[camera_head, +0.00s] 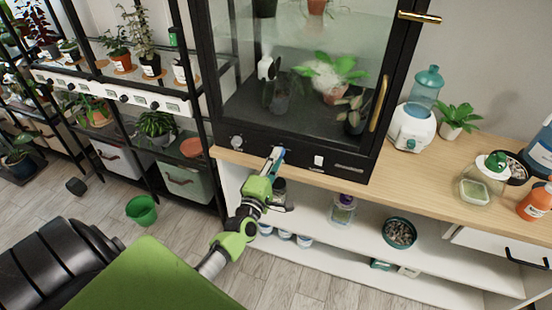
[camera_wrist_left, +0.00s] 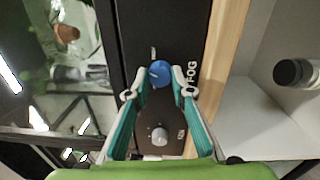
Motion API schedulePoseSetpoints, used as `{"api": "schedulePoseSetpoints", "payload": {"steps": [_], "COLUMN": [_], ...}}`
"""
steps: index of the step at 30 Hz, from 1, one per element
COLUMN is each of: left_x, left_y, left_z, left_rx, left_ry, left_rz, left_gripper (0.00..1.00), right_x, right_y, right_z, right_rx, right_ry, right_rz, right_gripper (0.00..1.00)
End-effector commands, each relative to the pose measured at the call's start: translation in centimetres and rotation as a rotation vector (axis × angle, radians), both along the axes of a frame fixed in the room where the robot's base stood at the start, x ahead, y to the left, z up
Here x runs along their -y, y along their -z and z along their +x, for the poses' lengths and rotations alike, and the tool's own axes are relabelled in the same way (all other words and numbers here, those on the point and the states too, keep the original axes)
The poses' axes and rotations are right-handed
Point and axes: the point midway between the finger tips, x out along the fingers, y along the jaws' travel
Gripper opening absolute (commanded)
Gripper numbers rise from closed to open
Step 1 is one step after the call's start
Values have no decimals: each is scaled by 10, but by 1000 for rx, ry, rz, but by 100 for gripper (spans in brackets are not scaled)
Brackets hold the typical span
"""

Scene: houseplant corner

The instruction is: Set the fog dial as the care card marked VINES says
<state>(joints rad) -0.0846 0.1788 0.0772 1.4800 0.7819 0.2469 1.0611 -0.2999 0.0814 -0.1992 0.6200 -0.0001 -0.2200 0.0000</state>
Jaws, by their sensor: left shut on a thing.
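The blue fog dial (camera_wrist_left: 160,74) sits on the black front panel of the glass cabinet, with the word FOG printed beside it. My left gripper (camera_wrist_left: 160,90) is shut on this dial, one teal finger on each side. A pale mark shows on the dial's face, but the setting is too small to read. In the head view my left gripper (camera_head: 277,155) reaches the panel under the glass and hides most of the dial. A grey knob (camera_wrist_left: 160,138) is on the same panel, between the fingers' bases. No card marked VINES is readable. My right gripper is out of view.
The glass cabinet (camera_head: 300,105) holds several plants and stands on a wooden counter (camera_head: 437,181). A white humidifier-like device with a blue tank (camera_head: 412,127) stands to its right. Open shelves below hold a pebble bowl (camera_head: 399,233). A green bucket (camera_head: 142,210) is on the floor.

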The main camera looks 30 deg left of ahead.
Motion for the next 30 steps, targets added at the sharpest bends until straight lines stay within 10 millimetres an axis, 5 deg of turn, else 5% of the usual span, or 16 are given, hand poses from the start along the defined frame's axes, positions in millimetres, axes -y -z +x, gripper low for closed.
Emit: {"api": "schedulePoseSetpoints", "payload": {"steps": [18, 30], "left_x": [0, -1], "left_y": [1, 2], "left_z": [-1, -1], "left_rx": [-133, -177], "left_ry": [2, 2], "left_rz": [536, 717], "left_gripper": [1, 1], "right_x": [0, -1], "right_y": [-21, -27], "right_z": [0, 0], "right_rx": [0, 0], "right_ry": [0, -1], "right_rz": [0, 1], "right_gripper": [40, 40]}}
